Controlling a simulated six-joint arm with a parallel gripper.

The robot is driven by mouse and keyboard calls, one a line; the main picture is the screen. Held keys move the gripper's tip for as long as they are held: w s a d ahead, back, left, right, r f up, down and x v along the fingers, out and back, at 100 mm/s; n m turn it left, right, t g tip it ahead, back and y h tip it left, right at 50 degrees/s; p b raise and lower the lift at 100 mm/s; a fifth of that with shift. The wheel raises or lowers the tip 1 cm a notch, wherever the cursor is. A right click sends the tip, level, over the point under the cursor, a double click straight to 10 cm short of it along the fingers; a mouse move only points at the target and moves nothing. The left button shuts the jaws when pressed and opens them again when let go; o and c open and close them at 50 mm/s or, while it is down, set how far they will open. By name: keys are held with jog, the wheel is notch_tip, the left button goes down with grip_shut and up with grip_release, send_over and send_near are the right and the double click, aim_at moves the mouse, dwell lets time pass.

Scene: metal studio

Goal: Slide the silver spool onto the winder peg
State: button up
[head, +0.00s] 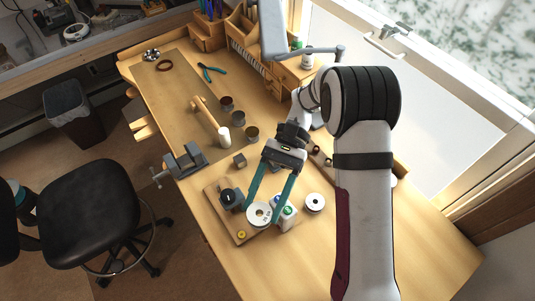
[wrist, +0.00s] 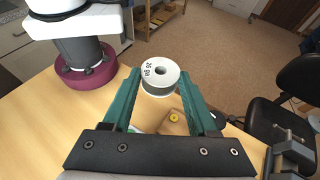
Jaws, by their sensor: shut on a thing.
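The silver spool (head: 259,217) has white flanges with dark lettering and a grey winding, which shows in the wrist view (wrist: 160,88). My gripper (head: 262,212) is shut on it with two teal fingers, one on each side. The spool is held with its lettered face up, over the winder's wooden board (head: 222,222). A dark block with a round light-rimmed part (head: 229,198) stands on the board, left of the spool. A yellow button (head: 241,235) is at the board's front corner and shows in the wrist view (wrist: 174,116). I cannot make out the winder peg clearly.
A white and green object (head: 288,214) stands close right of the spool. Another white-flanged spool (head: 315,202) stands farther right. A vise (head: 184,160) and a small grey block (head: 240,160) are behind the board. The bench front is mostly clear.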

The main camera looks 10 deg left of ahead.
jog(key=w+f+n+t+h, duration=0.1)
jog(key=n+t+h, duration=0.2)
jog(key=n+h, duration=0.2)
jog(key=w+d+f+n+t+h, duration=0.1)
jog(key=w+n+t+h, duration=0.1)
jog(key=n+t+h, duration=0.2)
jog(key=w+d+f+n+t+h, duration=0.1)
jog(key=n+t+h, duration=0.3)
jog(key=n+h, duration=0.3)
jog(key=shift+w+d+n+h, duration=0.1)
jog(key=shift+w+n+h, duration=0.05)
jog(key=shift+n, duration=0.6)
jog(key=shift+w+d+n+h, duration=0.1)
jog(key=shift+w+n+h, duration=0.05)
jog(key=shift+n, duration=0.6)
jog(key=w+a+n+t+y, duration=0.1)
jog(key=w+a+n+t, duration=0.2)
jog(key=a+n+t, duration=0.35)
jog(key=n+t+y, duration=0.4)
jog(key=n+t, duration=0.2)
send_over(217, 189)
jog(key=s+a, duration=0.1)
notch_tip(217, 189, down, 3)
jog(key=shift+m, duration=0.25)
jog(key=shift+s+a+f, duration=0.1)
jog(key=shift+f, duration=2.2)
jog(key=shift+s+a, duration=0.1)
jog(key=shift+s, duration=0.05)
jog(key=shift+f, duration=2.05)
